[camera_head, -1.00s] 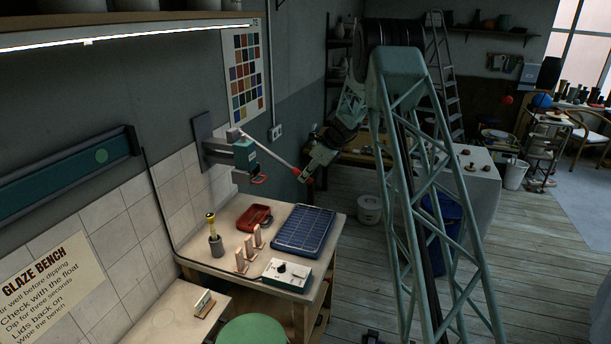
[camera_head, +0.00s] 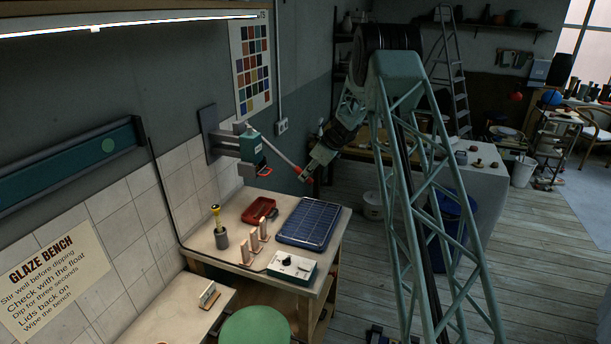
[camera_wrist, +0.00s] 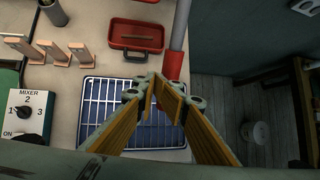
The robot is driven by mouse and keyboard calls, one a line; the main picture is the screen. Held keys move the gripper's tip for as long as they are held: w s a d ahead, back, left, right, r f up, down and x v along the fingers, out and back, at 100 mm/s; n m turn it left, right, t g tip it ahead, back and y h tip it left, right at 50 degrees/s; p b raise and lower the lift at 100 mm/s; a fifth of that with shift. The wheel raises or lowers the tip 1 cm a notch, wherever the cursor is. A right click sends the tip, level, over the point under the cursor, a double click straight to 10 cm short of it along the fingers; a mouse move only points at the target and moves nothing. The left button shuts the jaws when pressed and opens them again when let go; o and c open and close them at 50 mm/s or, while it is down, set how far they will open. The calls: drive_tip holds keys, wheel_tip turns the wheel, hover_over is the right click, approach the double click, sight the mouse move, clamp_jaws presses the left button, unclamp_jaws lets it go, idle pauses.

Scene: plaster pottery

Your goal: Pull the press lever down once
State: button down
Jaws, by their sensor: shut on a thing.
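The press (camera_head: 249,148) is fixed to the tiled wall above the bench. Its lever (camera_head: 283,157) is a grey rod that slopes down to the right from the press head to a red grip. The wrist view shows the grey rod (camera_wrist: 181,28) and its red grip (camera_wrist: 173,66). My gripper (camera_head: 306,173) is at the lever's outer end, shut on the red grip. In the wrist view my two fingers (camera_wrist: 165,88) meet the grip's lower end, which they partly hide.
Below is a bench with a blue rack (camera_head: 307,222), a red tray (camera_head: 259,211), a mixer box (camera_head: 292,267) and several upright tan pieces (camera_head: 254,247). A white bucket (camera_head: 372,205) stands on the floor behind. There is open air between lever and bench.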

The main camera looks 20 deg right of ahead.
drive_tip(key=shift+w+d+r, duration=0.3)
drive_tip(key=shift+d+r, duration=0.25)
drive_tip(key=shift+s+d+r, duration=0.15)
drive_tip(key=shift+s+r, duration=0.3)
drive_tip(key=shift+r, duration=0.05)
drive_tip(key=s+v, duration=0.1)
drive_tip(key=v, duration=1)
drive_tip(key=shift+s, duration=0.35)
drive_tip(key=shift+a, duration=0.2)
